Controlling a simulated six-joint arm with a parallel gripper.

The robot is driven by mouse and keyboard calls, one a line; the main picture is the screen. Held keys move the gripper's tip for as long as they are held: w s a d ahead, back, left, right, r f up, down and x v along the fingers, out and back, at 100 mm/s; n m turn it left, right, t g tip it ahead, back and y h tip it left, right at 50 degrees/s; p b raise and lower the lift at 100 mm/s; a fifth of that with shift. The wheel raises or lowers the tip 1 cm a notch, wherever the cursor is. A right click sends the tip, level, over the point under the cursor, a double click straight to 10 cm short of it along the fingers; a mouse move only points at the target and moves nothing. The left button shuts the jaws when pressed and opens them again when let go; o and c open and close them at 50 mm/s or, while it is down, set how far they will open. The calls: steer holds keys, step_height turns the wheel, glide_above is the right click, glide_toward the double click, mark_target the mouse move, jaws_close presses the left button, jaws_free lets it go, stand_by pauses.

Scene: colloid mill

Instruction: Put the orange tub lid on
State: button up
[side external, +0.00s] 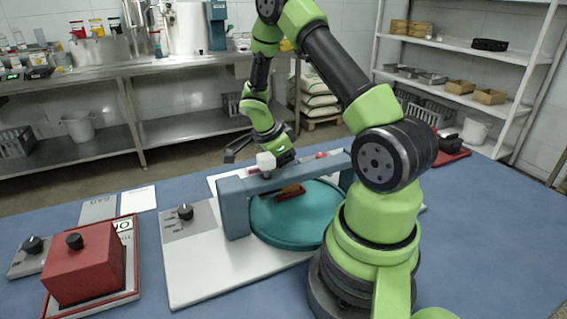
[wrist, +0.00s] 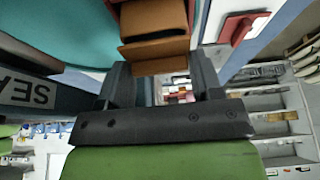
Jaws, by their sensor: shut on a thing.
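My gripper (wrist: 163,85) is shut on an orange-brown block-like piece (wrist: 155,45) with a dark band across it; I cannot tell whether this is the tub lid. In the side view an orange-brown piece (side external: 292,188) shows just above a large teal round disc (side external: 268,232), under the blue-grey bridge frame (side external: 237,208). My fingertips are mostly hidden there behind the bridge. The teal disc (wrist: 55,25) also shows in the wrist view. No separate orange tub can be made out clearly.
A red box with a black knob (side external: 85,265) stands at the left. A black-knobbed panel (side external: 187,222) lies beside the bridge. A dark red tray with a black pot (side external: 452,145) is at the back right. The blue table (side external: 500,240) is clear at the right.

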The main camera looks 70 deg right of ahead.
steer(key=o, duration=1.2)
steer(key=shift+r, duration=3.5)
steer(key=shift+r, duration=0.1)
steer(key=a+r+n+t, duration=0.1)
steer(key=a+r+n, duration=0.2)
steer(key=a+r+n+t, duration=0.2)
steer(key=a+r+n, duration=0.1)
steer(key=a+r, duration=0.1)
steer(key=a+r+n+t, duration=0.1)
steer(key=a+r+n, duration=0.2)
steer(key=shift+w+a+r+t+y, duration=0.2)
steer(key=shift+w+a+t+y, duration=0.1)
steer(key=shift+w+a+y, duration=0.1)
steer(key=s+a+r+n+t+y, duration=0.1)
steer(key=s+a+r+n+t, duration=0.1)
steer(key=a+n, duration=0.2)
steer(key=s+a+r+n+t+y, duration=0.2)
steer(key=s+a+n, duration=0.1)
steer(key=a+n, duration=0.1)
steer(key=s+a+r+n+t+y, duration=0.1)
steer(key=s+a+r+n, duration=0.1)
steer(key=a+n, duration=0.2)
steer(key=shift+s+a+r+n+t, duration=0.1)
steer(key=shift+s+a+n+t, duration=0.1)
steer(key=shift+n, duration=0.3)
steer(key=shift+s+a+r+n+t, duration=0.1)
steer(key=shift+n+t, duration=0.1)
steer(key=shift+n, duration=0.3)
